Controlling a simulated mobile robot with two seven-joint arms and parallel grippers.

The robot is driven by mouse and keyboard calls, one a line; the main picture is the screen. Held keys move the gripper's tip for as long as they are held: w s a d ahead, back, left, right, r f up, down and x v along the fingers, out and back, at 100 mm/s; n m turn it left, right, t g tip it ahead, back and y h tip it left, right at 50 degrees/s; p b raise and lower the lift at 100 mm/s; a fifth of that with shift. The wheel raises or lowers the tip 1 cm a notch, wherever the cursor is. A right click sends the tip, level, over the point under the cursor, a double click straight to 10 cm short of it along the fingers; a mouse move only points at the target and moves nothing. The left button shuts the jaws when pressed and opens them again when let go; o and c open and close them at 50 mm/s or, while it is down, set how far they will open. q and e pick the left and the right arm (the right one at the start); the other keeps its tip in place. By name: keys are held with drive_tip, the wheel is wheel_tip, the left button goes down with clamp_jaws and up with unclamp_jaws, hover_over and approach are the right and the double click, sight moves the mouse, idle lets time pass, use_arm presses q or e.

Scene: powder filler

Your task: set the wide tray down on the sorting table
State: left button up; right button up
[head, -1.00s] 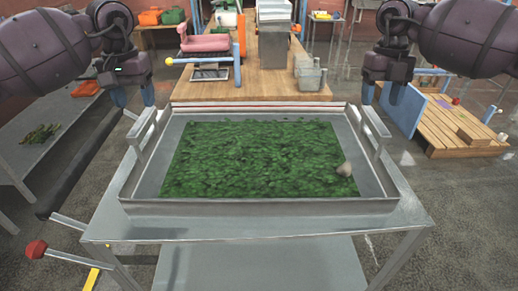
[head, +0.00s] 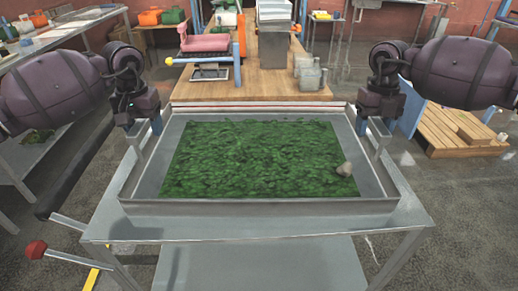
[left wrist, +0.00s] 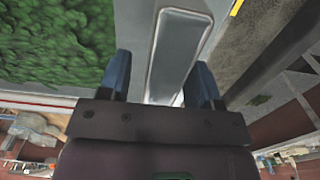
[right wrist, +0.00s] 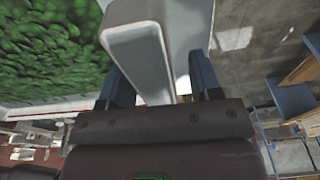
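The wide tray (head: 270,207) is a grey metal tray full of green leaves (head: 255,160), with a small brownish lump (head: 345,169) at their right edge. It looks level and appears to rest on the grey metal table (head: 265,229). My left gripper (head: 148,126) is at the left handle; in the left wrist view its blue fingers stand apart on both sides of the handle (left wrist: 176,52), with gaps. My right gripper (head: 376,122) is at the right handle; in the right wrist view its fingers stand apart around the handle (right wrist: 140,50). The handles' lower parts are partly hidden.
A wooden-topped bench (head: 270,83) with machine parts and a clear container (head: 310,75) stands behind the tray. A red-knobbed lever (head: 37,249) sticks out at front left. A wooden pallet (head: 455,133) lies at right, and a grey bench (head: 40,165) stands at left.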

use_arm(q)
clamp_jaws()
use_arm(e)
clamp_jaws()
idle(0.9)
use_arm(q)
drive_tip(key=shift+r, duration=0.25)
use_arm(e)
drive_tip(key=shift+w+r, duration=0.15)
drive_tip(key=shift+r, duration=0.05)
